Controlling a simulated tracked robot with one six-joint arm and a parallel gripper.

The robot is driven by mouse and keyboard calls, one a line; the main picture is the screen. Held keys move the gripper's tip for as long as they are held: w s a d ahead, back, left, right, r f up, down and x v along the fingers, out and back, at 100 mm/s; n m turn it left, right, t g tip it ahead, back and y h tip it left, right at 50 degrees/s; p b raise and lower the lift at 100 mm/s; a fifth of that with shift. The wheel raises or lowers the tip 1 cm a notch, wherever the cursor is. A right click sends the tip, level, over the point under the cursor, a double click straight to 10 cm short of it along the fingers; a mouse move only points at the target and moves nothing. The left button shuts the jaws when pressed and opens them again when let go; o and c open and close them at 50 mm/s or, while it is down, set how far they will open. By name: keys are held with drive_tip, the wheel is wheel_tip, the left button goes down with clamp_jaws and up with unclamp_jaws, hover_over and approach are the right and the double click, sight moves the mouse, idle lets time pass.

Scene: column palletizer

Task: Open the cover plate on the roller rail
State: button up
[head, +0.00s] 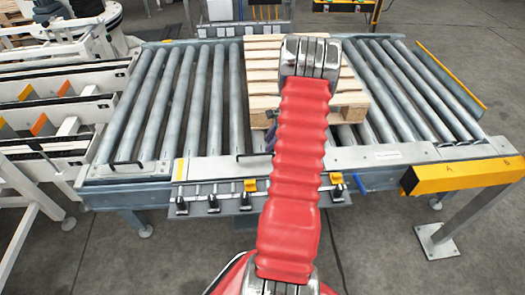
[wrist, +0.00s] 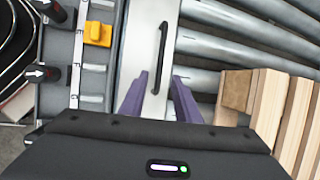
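The cover plate (wrist: 138,48) is a flat silver strip along the front edge of the roller rail, with a black bar handle (wrist: 162,45) on it. In the head view the plate (head: 215,168) lies flat along the near side, and its handle (head: 241,155) shows just left of my red arm. My gripper (wrist: 160,76) has two purple fingers, spread apart and empty. In the wrist view they stand on either side of the handle's near end; contact cannot be told. In the head view my arm hides most of the gripper.
A wooden pallet (head: 262,75) lies on the rollers beyond the plate, close to the gripper's right in the wrist view. Yellow latches (head: 250,185) and black knobs (head: 182,205) line the front ledge. A yellow beam (head: 465,175) stands at right. The left rollers are clear.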

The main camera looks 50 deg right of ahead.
sight(262, 154)
drive_tip(key=x, duration=0.8)
drive_tip(key=shift+f, duration=0.1)
drive_tip(key=shift+c, duration=0.5)
clamp_jaws()
drive_tip(key=shift+d, duration=0.25)
drive_tip(key=shift+a, duration=0.15)
